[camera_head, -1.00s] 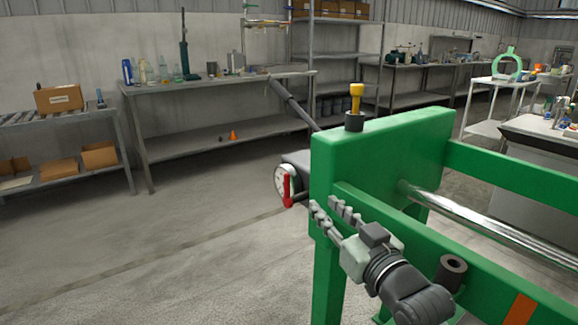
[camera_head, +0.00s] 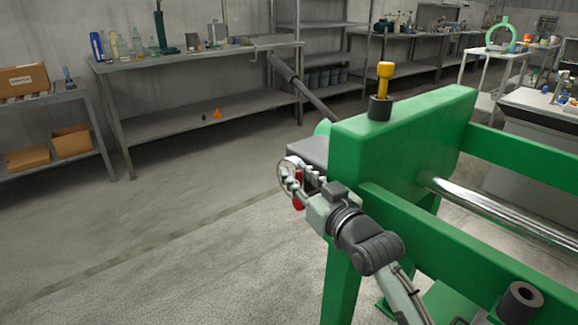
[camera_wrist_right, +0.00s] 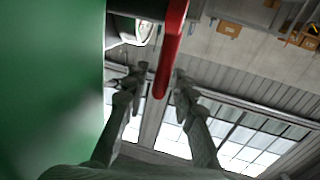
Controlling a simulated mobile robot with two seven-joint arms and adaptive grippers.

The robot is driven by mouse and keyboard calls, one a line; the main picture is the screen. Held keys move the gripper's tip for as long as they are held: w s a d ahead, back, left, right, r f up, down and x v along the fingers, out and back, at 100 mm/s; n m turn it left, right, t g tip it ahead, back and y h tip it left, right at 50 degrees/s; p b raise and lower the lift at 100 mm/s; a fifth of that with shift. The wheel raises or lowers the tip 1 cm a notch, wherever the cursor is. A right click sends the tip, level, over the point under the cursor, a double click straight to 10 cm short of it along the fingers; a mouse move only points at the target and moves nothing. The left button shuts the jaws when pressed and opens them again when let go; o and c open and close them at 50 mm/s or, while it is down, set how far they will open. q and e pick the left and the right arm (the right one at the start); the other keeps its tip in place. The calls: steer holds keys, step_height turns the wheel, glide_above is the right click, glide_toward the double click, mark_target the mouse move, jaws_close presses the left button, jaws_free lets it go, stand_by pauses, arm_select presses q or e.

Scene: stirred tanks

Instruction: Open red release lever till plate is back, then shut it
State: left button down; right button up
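The red release lever (camera_head: 298,203) hangs on the near left end of the green press frame (camera_head: 400,135), beside a round white-faced gauge (camera_head: 283,172). My right gripper (camera_head: 300,180) is at the lever and partly covers it and the gauge. In the right wrist view the red lever (camera_wrist_right: 170,50) reaches down between the two spread fingers of my right gripper (camera_wrist_right: 157,82), with gaps on both sides. The fingers look open around the lever's lower end. A shiny steel rod (camera_head: 500,218) runs along the frame; I cannot make out the plate. My left gripper is out of view.
A long dark pump handle (camera_head: 305,92) slants up from the frame's left end. A yellow-capped fitting (camera_head: 385,78) stands on the frame's top. A steel bench (camera_head: 200,58) with bottles is behind. The floor left of the frame is clear.

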steer(key=x, duration=0.3)
steer(key=shift+w+a, duration=0.1)
steer(key=shift+w, duration=0.1)
steer(key=shift+c, duration=0.2)
jaws_close()
